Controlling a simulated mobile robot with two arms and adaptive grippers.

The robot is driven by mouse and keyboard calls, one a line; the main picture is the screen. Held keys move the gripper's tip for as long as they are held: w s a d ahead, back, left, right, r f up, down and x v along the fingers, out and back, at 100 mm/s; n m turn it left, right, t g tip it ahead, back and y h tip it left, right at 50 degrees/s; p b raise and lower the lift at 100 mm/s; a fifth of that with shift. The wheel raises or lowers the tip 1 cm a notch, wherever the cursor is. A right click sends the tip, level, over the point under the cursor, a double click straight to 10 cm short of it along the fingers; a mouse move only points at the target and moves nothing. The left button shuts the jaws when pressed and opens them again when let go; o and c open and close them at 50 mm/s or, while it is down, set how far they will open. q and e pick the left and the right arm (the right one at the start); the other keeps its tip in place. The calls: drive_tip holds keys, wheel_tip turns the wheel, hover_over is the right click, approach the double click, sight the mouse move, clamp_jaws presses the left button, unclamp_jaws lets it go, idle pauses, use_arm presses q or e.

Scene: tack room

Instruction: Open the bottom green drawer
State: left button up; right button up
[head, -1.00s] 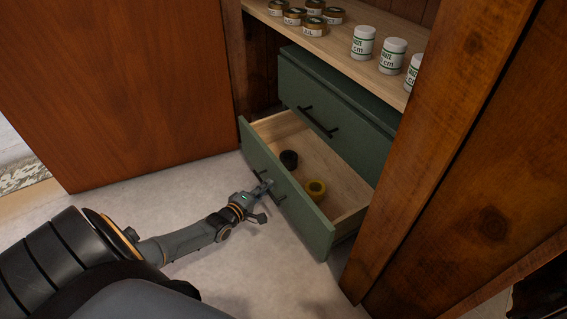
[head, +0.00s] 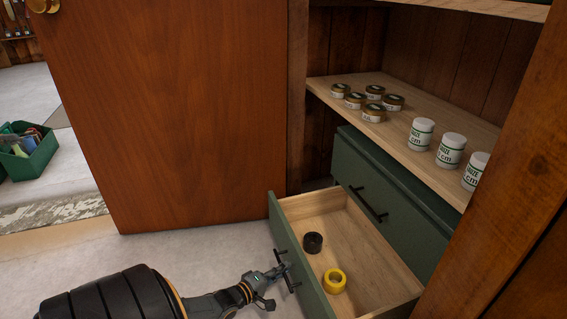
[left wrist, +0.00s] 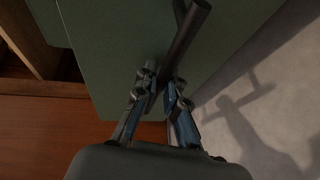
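The bottom green drawer (head: 312,278) is pulled well out of the cabinet in the head view, its pale wooden inside showing. Its dark bar handle (head: 291,278) is on the green front. My left gripper (head: 281,272) is at this handle, low in the head view. In the left wrist view the handle bar (left wrist: 186,38) runs between the two fingers (left wrist: 163,82), which are close against it on both sides. The green drawer front (left wrist: 110,50) fills much of that view. My right gripper is not in view.
A black roll (head: 313,242) and a yellow roll (head: 334,281) lie in the drawer. The upper green drawer (head: 395,205) is shut. Jars and white tubs (head: 450,151) stand on the shelf above. A wooden door (head: 180,110) stands left; a wooden post is right. A green crate (head: 33,155) is far left.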

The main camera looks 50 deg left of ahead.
use_arm(q)
drive_tip(key=o, duration=0.5)
drive_tip(key=shift+c, duration=0.2)
drive_tip(key=s+r, duration=0.2)
drive_tip(key=s, duration=0.9)
drive_tip(key=shift+s, duration=0.4)
